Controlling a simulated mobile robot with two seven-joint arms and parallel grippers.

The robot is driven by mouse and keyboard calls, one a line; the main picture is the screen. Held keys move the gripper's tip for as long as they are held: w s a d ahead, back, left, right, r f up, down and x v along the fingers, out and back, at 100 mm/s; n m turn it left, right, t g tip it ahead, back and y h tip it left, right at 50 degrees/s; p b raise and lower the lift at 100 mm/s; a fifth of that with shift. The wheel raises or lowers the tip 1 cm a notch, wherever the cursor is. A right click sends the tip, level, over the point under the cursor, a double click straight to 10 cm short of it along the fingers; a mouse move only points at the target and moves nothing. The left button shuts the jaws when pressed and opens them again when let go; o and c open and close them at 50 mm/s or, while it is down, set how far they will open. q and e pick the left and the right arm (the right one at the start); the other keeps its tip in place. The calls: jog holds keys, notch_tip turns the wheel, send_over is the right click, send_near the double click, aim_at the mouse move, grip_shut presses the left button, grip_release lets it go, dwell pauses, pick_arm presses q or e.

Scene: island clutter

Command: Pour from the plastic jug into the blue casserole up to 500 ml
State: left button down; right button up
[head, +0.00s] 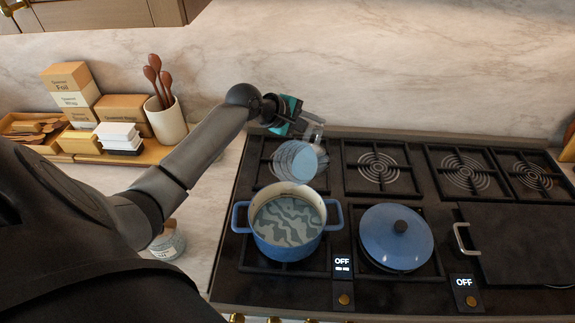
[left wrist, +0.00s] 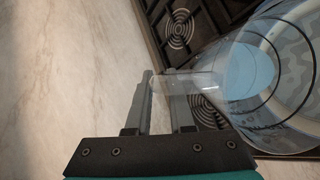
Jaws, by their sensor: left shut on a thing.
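The clear plastic jug (head: 297,160) is tilted over the back rim of the blue casserole, with bluish liquid inside. My left gripper (head: 303,128) is shut on the jug's handle behind the pot. The blue casserole (head: 284,247) stands open on the front left burner and has rippled liquid in it. In the left wrist view, the gripper's fingers (left wrist: 165,100) close around the jug's handle, and the jug (left wrist: 262,75) leans away over the pot. I cannot tell whether a stream is falling. My right gripper is not in view.
A blue lid or lidded pan (head: 396,238) sits right of the casserole. A black griddle (head: 520,245) with a metal handle lies further right. A utensil crock (head: 166,120), boxes (head: 70,85) and a wooden tray (head: 35,130) stand at the back left. A jar (head: 168,243) stands left of the stove.

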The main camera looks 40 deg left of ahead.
aim_at(316, 140)
pick_arm(q)
jog(key=shift+w+a+f+g, duration=0.1)
jog(key=shift+w+g, duration=0.25)
jog(key=shift+g, duration=0.35)
jog(key=shift+w+f+n+g, duration=0.4)
jog(key=shift+f+g, duration=0.15)
jog(key=shift+g, duration=0.45)
jog(key=shift+f, duration=0.15)
jog(key=shift+f+n+g, duration=0.3)
jog(key=shift+f+g, duration=0.65)
jog(key=shift+g, duration=0.35)
jog(key=shift+s+f+g+h, duration=0.25)
jog(key=shift+f+g+h, duration=0.05)
jog(key=shift+f+g, duration=0.45)
